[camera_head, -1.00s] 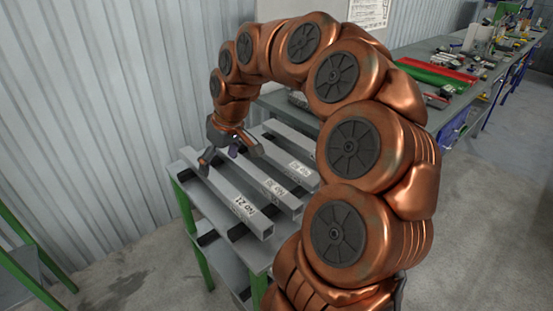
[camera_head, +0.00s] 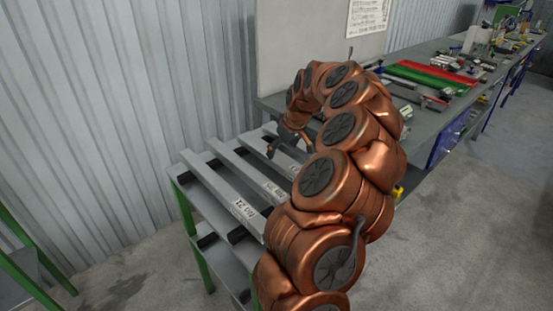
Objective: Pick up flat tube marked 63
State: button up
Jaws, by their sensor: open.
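Several pale grey flat tubes lie side by side, slanting, on a green-legged runout table (camera_head: 202,284). The nearest-left tube (camera_head: 215,187) has a label that seems to read No 21. The tube beside it (camera_head: 240,165) has a label too small to read surely. A third tube (camera_head: 262,155) runs to the right of it, its near end hidden behind my arm. I cannot make out the mark 63 on any tube. My gripper (camera_head: 284,147) is open, over the right-hand tubes near their far ends; one finger shows clearly, the other is partly hidden.
Dark bars (camera_head: 240,233) support the tubes. A long workbench (camera_head: 440,126) with red and green bars, tools and small parts runs away at the right. A corrugated wall (camera_head: 120,110) stands behind at the left. A green frame (camera_head: 28,258) stands at the lower left.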

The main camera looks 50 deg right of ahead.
aim_at(277, 156)
jog(key=shift+w+p+x, duration=0.25)
jog(key=shift+p+x, duration=0.75)
jog(key=shift+x, duration=1.4)
jog(key=shift+r, duration=0.1)
jog(key=c, duration=1.7)
jog(key=shift+c, duration=0.2)
